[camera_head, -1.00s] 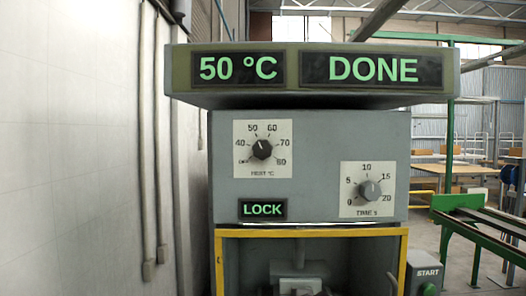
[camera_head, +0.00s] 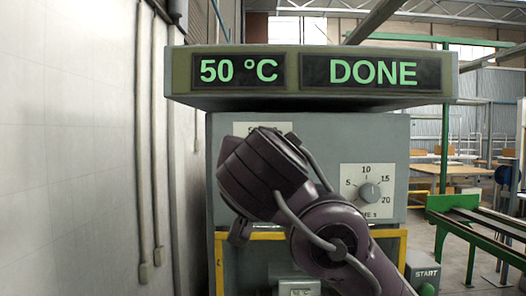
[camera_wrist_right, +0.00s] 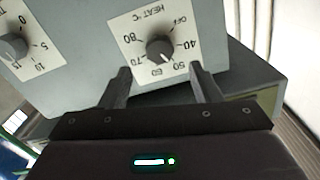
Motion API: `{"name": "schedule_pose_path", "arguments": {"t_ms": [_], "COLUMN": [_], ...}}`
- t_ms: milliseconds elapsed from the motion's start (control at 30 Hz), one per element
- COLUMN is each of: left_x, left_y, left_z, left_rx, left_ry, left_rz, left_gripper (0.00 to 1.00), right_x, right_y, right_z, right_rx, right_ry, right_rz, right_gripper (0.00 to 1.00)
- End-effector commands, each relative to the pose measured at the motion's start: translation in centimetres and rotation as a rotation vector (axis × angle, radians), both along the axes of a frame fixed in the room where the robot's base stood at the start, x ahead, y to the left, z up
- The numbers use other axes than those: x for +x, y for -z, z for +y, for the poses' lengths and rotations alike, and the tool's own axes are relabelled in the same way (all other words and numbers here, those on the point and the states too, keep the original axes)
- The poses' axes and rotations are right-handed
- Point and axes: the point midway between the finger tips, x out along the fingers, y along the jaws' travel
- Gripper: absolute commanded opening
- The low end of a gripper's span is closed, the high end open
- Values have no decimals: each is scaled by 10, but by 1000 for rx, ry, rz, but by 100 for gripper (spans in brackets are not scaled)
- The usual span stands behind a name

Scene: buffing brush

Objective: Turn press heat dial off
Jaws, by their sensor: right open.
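The heat dial (camera_wrist_right: 159,48) is a black knob on a white scale plate, upside down in the right wrist view. Its pointer sits near 50. In the head view my right arm hides the dial, and only the top edge of its plate (camera_head: 263,129) shows. My right gripper (camera_wrist_right: 160,68) is open and empty. Its two fingers point at the panel, one on either side of the dial's line, with the knob just past the tips in the picture. I cannot tell any contact. The press display (camera_head: 238,71) reads 50 °C. My left gripper is out of view.
The grey time dial (camera_head: 369,191) is to the right of my arm on the same panel. The display box (camera_head: 310,99) overhangs the panel above. A yellow frame (camera_head: 388,234) lies below, and a START box (camera_head: 424,274) stands at lower right. A white wall is at left.

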Motion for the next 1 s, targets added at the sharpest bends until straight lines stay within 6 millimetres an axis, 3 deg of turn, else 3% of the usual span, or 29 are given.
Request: {"name": "schedule_pose_path", "arguments": {"t_ms": [333,733,1000], "left_x": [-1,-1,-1], "left_y": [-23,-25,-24], "left_z": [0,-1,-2], "left_rx": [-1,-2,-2], "left_ry": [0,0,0], "left_rz": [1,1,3], "left_gripper": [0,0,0], "right_x": [54,64,64], "right_y": [-2,1,1], "right_z": [-1,-1,-1], "right_rx": [-2,-1,-2], "right_ry": [2,0,0], "right_rz": [3,2,2], "right_gripper": [57,57,23]}}
